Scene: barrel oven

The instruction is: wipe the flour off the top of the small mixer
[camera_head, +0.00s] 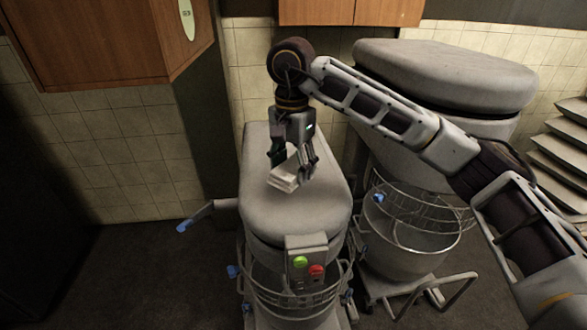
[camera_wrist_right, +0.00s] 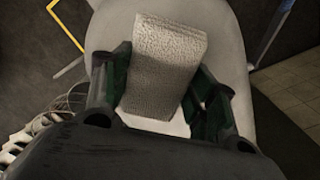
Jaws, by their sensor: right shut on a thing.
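The small mixer (camera_head: 300,215) stands in the middle of the head view, with a smooth grey rounded top. My right gripper (camera_head: 292,168) is over the back half of that top, pointing down. It is shut on a pale folded cloth (camera_head: 284,181), which is at or just above the surface; I cannot tell if it touches. In the right wrist view the cloth (camera_wrist_right: 163,65) is textured and sits between the two fingers (camera_wrist_right: 160,95), with the mixer top (camera_wrist_right: 225,45) behind it. I cannot make out flour on the top. My left gripper is not in view.
A larger mixer (camera_head: 445,75) with a wire guard and steel bowl (camera_head: 405,240) stands close on the right, behind my right arm. Wooden cabinets (camera_head: 95,40) hang at upper left. Green and red buttons (camera_head: 308,265) are on the small mixer's front. Stacked trays (camera_head: 565,150) are at far right.

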